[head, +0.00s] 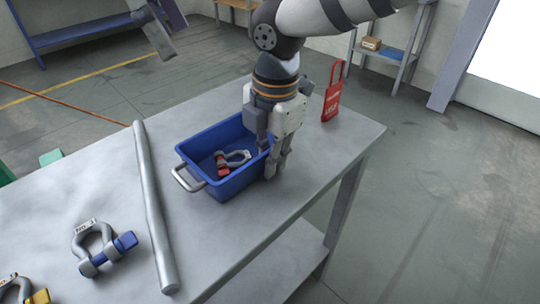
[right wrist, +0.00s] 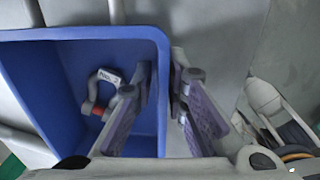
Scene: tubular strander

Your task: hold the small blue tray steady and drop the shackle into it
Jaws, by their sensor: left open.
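The small blue tray (head: 235,187) stands on the grey table, with a metal handle at its left end. A grey shackle with a red pin (head: 232,160) lies inside on the tray floor; in the right wrist view the shackle (right wrist: 103,88) shows a "No. 2" tag. My right gripper (head: 270,168) points down at the tray's right wall. In the right wrist view its fingers (right wrist: 164,82) straddle the wall, one inside and one outside, and look closed on it. My left gripper (head: 166,36) is open and empty, high at the upper left, away from the tray.
A long grey bar (head: 152,205) lies left of the tray. A shackle with a blue pin (head: 103,248) and one with a yellow pin (head: 25,290) lie further left. The table's front right is clear.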

